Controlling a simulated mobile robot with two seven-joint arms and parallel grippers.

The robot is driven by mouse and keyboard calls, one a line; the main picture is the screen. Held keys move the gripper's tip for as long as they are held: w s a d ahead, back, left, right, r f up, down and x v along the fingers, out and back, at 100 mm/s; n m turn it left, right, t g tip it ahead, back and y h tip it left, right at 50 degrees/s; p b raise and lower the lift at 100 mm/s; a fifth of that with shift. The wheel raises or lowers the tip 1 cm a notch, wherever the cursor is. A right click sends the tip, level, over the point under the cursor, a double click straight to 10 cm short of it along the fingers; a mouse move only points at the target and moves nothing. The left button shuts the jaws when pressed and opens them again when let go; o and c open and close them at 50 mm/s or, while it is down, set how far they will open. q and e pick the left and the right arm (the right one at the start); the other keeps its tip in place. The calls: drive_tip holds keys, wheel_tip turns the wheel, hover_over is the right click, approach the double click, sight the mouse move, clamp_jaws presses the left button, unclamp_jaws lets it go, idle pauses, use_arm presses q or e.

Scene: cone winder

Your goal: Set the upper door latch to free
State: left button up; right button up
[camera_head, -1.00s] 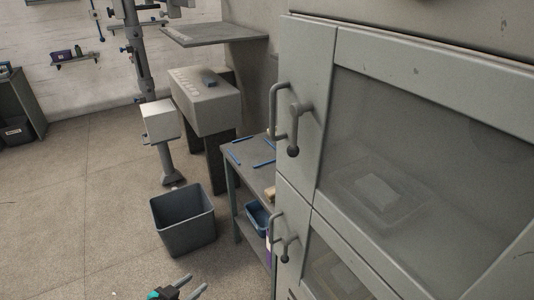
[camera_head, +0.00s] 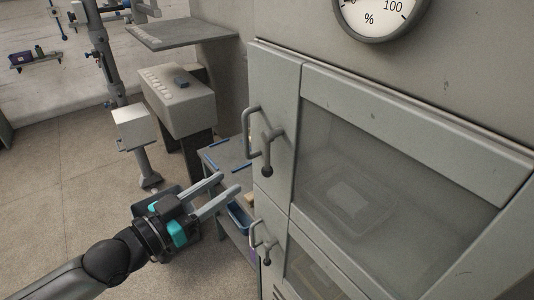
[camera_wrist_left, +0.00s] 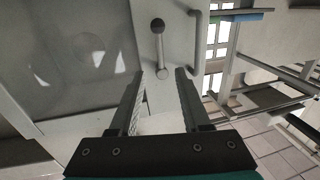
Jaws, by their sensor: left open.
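The upper door latch (camera_head: 267,156) is a grey lever with a dark ball at its end, hanging down on the upper cabinet door (camera_head: 277,100). A bar handle (camera_head: 246,130) stands just left of it. My left gripper (camera_head: 230,189) is open and empty, below and left of the latch and apart from it. In the left wrist view the latch (camera_wrist_left: 158,50) appears beyond the gap between the fingers (camera_wrist_left: 158,75), with its ball toward the top. The handle (camera_wrist_left: 199,45) is to its right there. My right gripper is not seen.
A lower door with a similar latch (camera_head: 264,247) is below. A workbench (camera_head: 222,152) with blue rods and a blue bin (camera_head: 239,218) stands left of the cabinet, behind my gripper. A round gauge (camera_head: 377,14) is on the wall above.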

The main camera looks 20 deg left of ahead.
sight(267, 166)
use_arm(q)
drive_tip(key=shift+p+x, duration=0.75)
drive_tip(key=shift+x, duration=5.9)
drive_tip(key=shift+a, duration=0.1)
clamp_jaws()
